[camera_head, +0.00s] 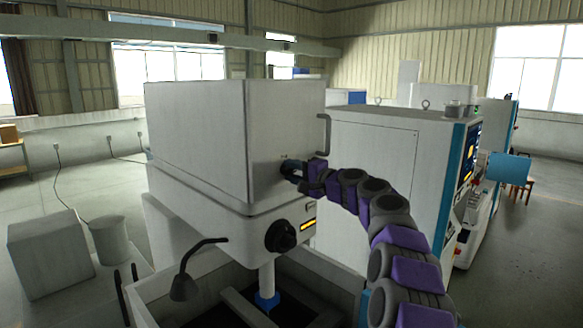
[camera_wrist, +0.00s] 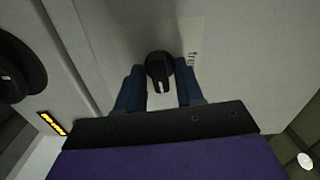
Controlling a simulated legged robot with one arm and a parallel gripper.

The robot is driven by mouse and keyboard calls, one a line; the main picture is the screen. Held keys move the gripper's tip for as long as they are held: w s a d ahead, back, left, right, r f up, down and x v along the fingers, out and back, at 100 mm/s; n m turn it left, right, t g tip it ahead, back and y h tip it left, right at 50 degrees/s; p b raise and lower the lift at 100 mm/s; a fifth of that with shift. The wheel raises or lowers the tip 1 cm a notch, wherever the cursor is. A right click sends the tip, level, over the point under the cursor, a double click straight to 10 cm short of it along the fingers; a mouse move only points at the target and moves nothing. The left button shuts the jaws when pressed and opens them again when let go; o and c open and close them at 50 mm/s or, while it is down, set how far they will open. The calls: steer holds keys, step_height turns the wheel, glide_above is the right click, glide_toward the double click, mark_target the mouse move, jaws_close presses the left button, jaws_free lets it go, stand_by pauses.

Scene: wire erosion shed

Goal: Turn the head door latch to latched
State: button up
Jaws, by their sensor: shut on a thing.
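The head door latch (camera_wrist: 160,68) is a round black knob with a pointer bar, on a pale grey panel in the wrist view. Its bar points toward my gripper, and part of a printed word shows beside it. My gripper (camera_wrist: 161,88) has one finger on each side of the knob and is shut on it. In the head view my gripper (camera_head: 292,170) reaches the side face of the grey machine head (camera_head: 195,135) from the right. There the latch is mostly hidden behind the fingers.
A larger black knob (camera_head: 281,236) sits below on the machine head; a yellow-marked label (camera_head: 308,224) is beside it. A door handle (camera_head: 324,134) stands out above my gripper. A black bent-neck lamp (camera_head: 190,275) and an open tank are below. More machines stand behind at right.

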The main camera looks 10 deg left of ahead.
steer(key=shift+f+m+p, duration=0.3)
steer(key=shift+m+p, duration=0.05)
steer(key=shift+m, duration=0.35)
steer(key=o, duration=0.7)
steer(key=shift+w+d, duration=0.1)
steer(key=shift+d, duration=0.05)
steer(key=shift+r, duration=0.15)
steer(key=shift+s+d+b, duration=0.3)
steer(key=shift+s+d, duration=0.1)
steer(key=shift+s, duration=0.05)
steer(key=b+v, duration=0.3)
steer(key=v, duration=1.3)
steer(key=shift+d, duration=0.2)
